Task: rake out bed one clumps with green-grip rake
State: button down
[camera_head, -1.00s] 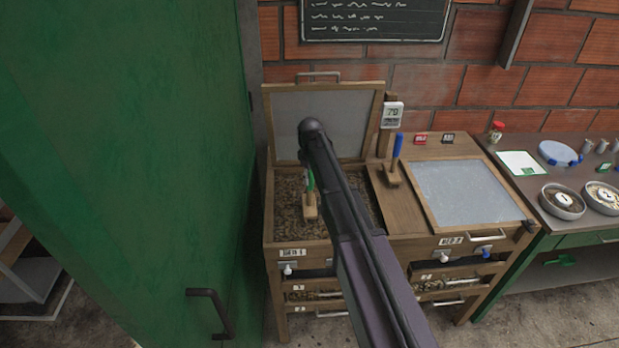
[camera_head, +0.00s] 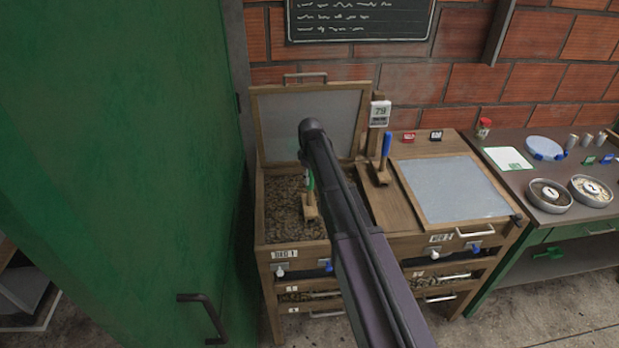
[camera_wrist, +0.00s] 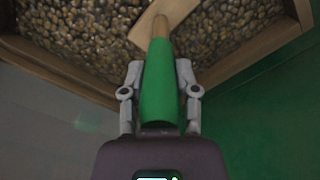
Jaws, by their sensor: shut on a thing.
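The green-grip rake (camera_wrist: 158,90) is held in my gripper (camera_wrist: 160,85), whose two fingers close on either side of the green handle in the wrist view. The rake's wooden head (camera_head: 310,207) is down at the beans in bed one (camera_head: 285,205), the left bed, labelled "BED 1". Its screened lid (camera_head: 310,122) stands open at the back. In the head view my arm hides the gripper and much of the bed's right side. The brown beans (camera_wrist: 75,35) fill the bed in the wrist view; I cannot pick out separate clumps.
A blue-handled rake (camera_head: 385,160) stands on the wood between the beds. Bed two's screened lid (camera_head: 453,187) is shut. A large green panel (camera_head: 110,150) with a handle stands close on the left. A side table (camera_head: 560,185) with bowls is at right.

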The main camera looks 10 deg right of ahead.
jog(key=shift+d, duration=0.15)
jog(key=shift+d, duration=1.75)
jog(key=shift+d, duration=1.65)
jog(key=shift+s, duration=0.8)
jog(key=shift+a, duration=0.2)
